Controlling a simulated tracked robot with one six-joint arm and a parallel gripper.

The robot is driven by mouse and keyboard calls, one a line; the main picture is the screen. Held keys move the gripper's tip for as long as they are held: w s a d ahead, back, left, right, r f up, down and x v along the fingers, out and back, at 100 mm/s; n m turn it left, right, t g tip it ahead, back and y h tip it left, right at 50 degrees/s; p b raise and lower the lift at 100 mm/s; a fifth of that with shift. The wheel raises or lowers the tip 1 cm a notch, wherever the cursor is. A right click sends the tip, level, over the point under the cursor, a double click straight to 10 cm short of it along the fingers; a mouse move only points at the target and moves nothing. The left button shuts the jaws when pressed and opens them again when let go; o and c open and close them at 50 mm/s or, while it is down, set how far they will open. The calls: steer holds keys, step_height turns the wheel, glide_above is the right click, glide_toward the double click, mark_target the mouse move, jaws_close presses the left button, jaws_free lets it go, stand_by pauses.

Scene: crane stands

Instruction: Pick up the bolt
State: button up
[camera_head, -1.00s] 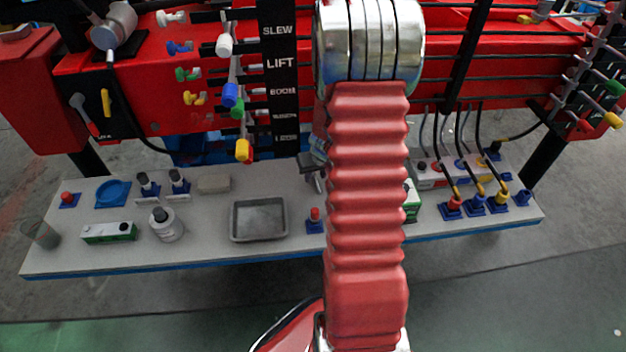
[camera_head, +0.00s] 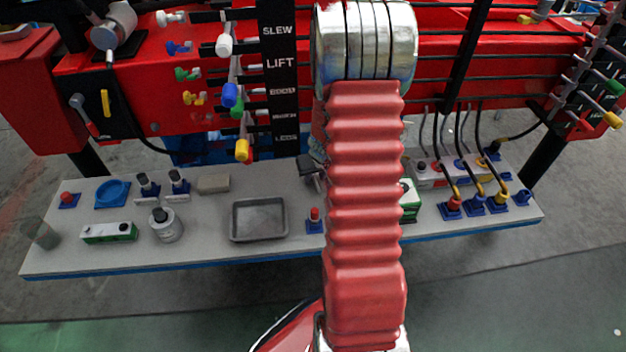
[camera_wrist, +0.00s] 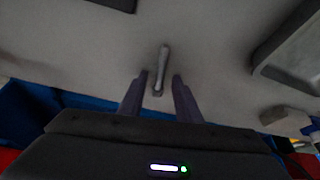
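The bolt (camera_wrist: 162,67) is a slim grey metal piece lying on the light grey table in the wrist view. Its near end, which looks thicker, lies between the two dark fingers of my gripper (camera_wrist: 160,80). The fingers are apart, one on each side, with visible gaps to the bolt. I cannot tell how high the fingertips are above the table. In the head view my red-sleeved arm hides the bolt and most of the gripper; a dark part of the gripper (camera_head: 307,166) shows left of the arm.
A grey metal tray (camera_head: 259,219) lies left of the arm, with a red-topped blue piece (camera_head: 314,219) beside it. A green and white box (camera_head: 409,202) stands right of the arm. The red frame with levers rises behind the table. Bare table (camera_head: 285,180) shows around the tray.

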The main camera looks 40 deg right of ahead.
jaws_close()
steer(key=shift+f, duration=0.1)
stand_by(1.2)
